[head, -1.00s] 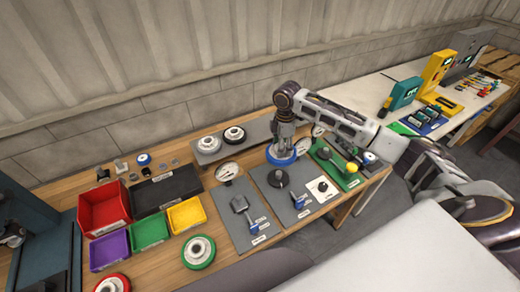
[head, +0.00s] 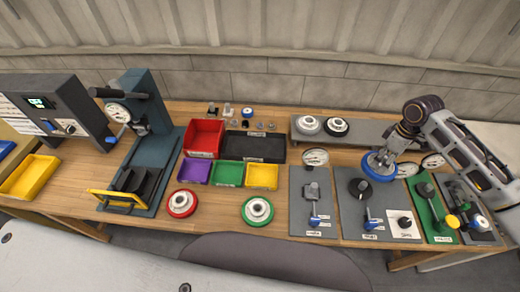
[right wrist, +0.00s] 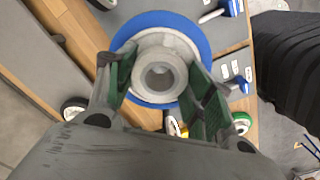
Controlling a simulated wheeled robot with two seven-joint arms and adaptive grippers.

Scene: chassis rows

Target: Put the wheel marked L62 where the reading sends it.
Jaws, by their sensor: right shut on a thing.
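A blue-rimmed wheel with a pale hub (head: 378,168) is in my right gripper (head: 393,150), over the back of the middle grey fixture plate (head: 350,212). In the right wrist view the wheel's blue rim (right wrist: 150,20) and open-centred hub show between the two fingers (right wrist: 158,78), which are shut on the hub. I cannot read L62 on any wheel. A red-rimmed wheel (head: 182,203) and a green-rimmed wheel (head: 257,210) lie on the bench front. Round dials (head: 315,157) stand behind the fixtures; their readings are too small to tell. My left gripper is out of view.
A grey raised shelf (head: 365,132) holds a white wheel (head: 308,125) and a black-rimmed one (head: 335,127). Red (head: 203,138), purple (head: 195,170), green (head: 227,173) and yellow (head: 262,175) bins sit mid-bench. A press (head: 150,145) and a panel box (head: 52,112) stand left.

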